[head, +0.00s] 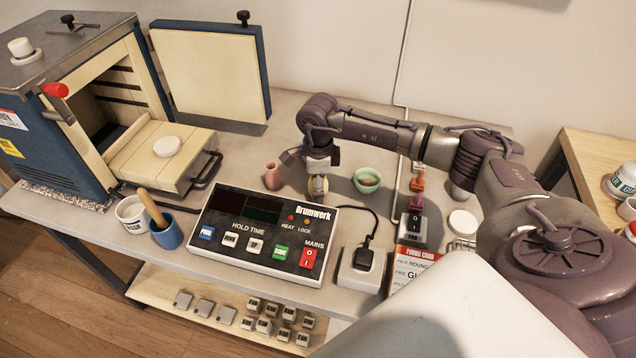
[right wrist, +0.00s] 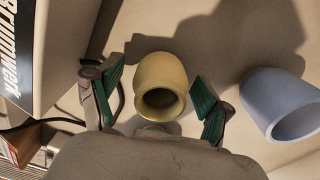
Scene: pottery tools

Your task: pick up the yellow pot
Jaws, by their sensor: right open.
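The yellow pot (right wrist: 161,72) stands between the two spread fingers of my right gripper (right wrist: 158,84) in the right wrist view, with visible gaps on both sides. Its round mouth faces the camera. The right gripper is open. My left gripper is in neither view.
A blue-grey pot (right wrist: 285,104) stands close beside the right finger. A pink vase (head: 272,177) and a green bowl (head: 367,181) flank the gripper. The control box (head: 262,236) lies in front. An open kiln (head: 75,110) stands at left.

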